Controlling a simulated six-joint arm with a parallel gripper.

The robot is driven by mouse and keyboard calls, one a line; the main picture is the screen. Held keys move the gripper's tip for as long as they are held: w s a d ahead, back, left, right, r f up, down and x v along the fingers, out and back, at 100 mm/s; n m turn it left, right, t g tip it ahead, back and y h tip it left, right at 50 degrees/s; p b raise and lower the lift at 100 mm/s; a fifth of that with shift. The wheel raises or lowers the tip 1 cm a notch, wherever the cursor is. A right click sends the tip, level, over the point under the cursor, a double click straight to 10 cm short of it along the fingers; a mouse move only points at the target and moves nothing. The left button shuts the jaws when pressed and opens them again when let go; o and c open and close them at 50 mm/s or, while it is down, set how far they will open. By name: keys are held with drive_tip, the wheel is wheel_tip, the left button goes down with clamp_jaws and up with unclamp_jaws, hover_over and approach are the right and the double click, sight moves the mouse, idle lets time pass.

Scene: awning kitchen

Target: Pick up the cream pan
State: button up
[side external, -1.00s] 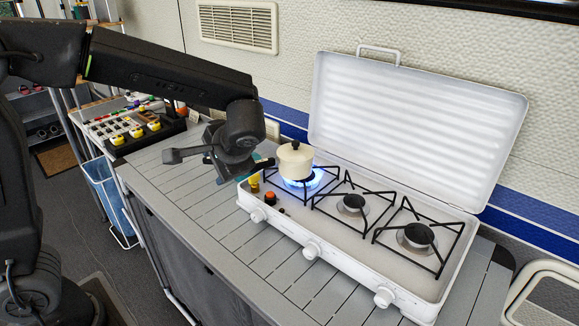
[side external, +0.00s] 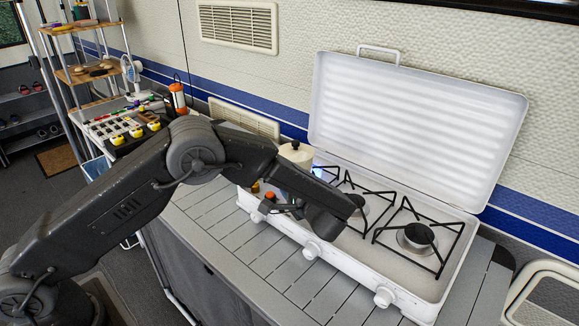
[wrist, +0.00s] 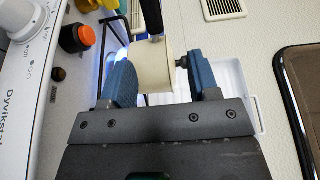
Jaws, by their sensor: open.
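The cream pan (wrist: 152,66) shows in the wrist view between the two blue pads of my gripper (wrist: 163,82), which is open. The picture is turned sideways: the pan's dark lid knob points right and its dark handle reaches up. One pad is on the burner side, the other on the lid side. I cannot tell whether either touches the pan. In the side external view the cream pan (side external: 296,153) stands on the left burner, its lower part hidden by my arm. My gripper is mostly hidden there.
The white stove (side external: 370,276) has two free burners to the right and a raised lid (side external: 415,115) behind. A blue flame glows under the pan. An orange knob (wrist: 77,38) stands near the pan. A control box (side external: 125,125) and orange bottle (side external: 178,97) are at the left.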

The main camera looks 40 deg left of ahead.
drive_tip(key=shift+f+x, duration=0.2)
drive_tip(key=shift+x, duration=2.3)
drive_tip(key=shift+f+x, duration=0.2)
drive_tip(key=shift+x, duration=2.25)
drive_tip(key=shift+s, duration=0.1)
drive_tip(key=shift+c, duration=0.3)
clamp_jaws()
